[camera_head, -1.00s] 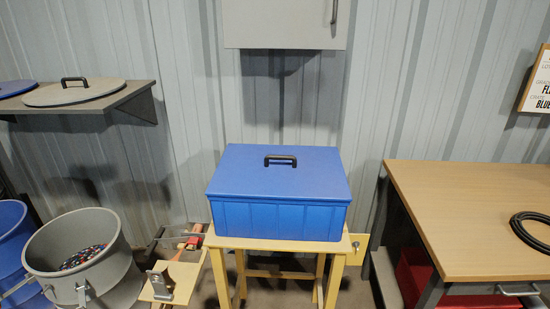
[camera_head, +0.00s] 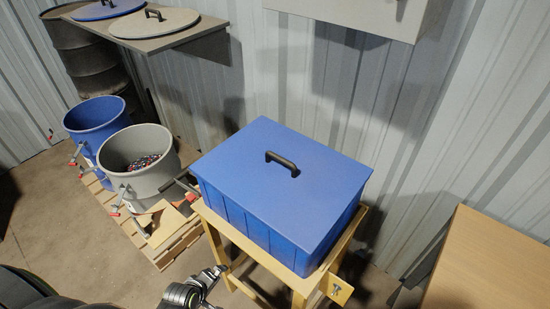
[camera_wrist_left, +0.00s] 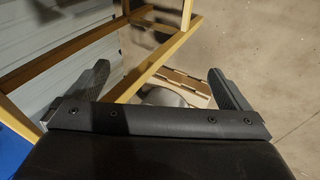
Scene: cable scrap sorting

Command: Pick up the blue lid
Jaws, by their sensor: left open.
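A rectangular blue lid (camera_head: 310,180) with a black bar handle (camera_head: 282,163) lies closed on a blue crate (camera_head: 240,212). A round blue lid (camera_head: 104,9) with a black handle lies on the wall shelf at upper left, partly under a round grey lid (camera_head: 157,22). My left gripper (camera_wrist_left: 160,88) shows in the left wrist view with its fingers wide apart and nothing between them. It faces the floor and the wooden stand's legs. In the head view, part of my arm shows at the bottom, left of the stand. My right gripper is not in view.
The crate stands on a wooden stand (camera_head: 216,224). A blue drum (camera_head: 95,123) and a grey drum (camera_head: 138,184) stand on a pallet at left. The grey shelf (camera_head: 190,45) juts from the wall above them. A wooden table (camera_head: 483,265) is at lower right.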

